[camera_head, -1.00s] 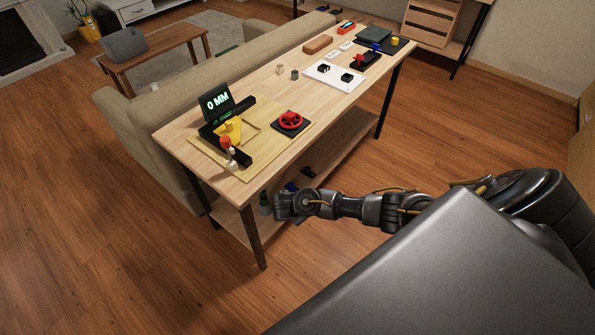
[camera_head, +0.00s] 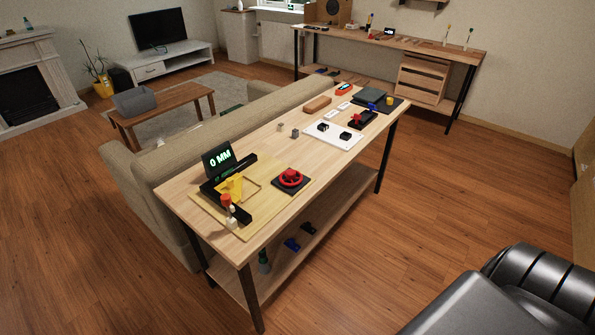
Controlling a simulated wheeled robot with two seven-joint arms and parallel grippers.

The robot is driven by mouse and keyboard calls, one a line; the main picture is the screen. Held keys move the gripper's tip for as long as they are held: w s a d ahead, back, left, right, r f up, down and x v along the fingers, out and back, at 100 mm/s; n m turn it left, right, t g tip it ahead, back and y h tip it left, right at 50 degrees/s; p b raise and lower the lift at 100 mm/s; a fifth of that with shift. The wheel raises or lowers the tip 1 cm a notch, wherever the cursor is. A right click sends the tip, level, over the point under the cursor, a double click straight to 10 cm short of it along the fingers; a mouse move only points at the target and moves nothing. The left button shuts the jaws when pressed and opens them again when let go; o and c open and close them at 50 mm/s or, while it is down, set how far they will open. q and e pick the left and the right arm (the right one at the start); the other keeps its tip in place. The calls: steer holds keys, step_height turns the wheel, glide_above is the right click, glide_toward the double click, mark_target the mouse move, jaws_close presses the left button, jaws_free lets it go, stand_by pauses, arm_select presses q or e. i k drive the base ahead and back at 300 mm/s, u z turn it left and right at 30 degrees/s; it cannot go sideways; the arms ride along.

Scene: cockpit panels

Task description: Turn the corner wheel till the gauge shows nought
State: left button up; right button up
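A red wheel (camera_head: 290,178) sits on a dark square base on the wooden table (camera_head: 262,148), near its front edge. To its left stands a dark gauge display (camera_head: 218,158) with green digits that read "0 MM". The display is part of a panel on a pale wooden board (camera_head: 243,229), with a yellow piece (camera_head: 232,187) and black bars. A red-topped lever (camera_head: 226,199) stands at the panel's near end.
A white board (camera_head: 331,135) with black parts, a brown block (camera_head: 318,104) and several small items lie farther along the table. A sofa (camera_head: 126,158) stands along the table's back side.

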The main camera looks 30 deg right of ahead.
mark_target(291, 174)
steer(key=z, duration=3.35)
steer(key=k, duration=1)
steer(key=u, duration=0.9)
steer(key=i, duration=0.5)
steer(key=u, duration=0.05)
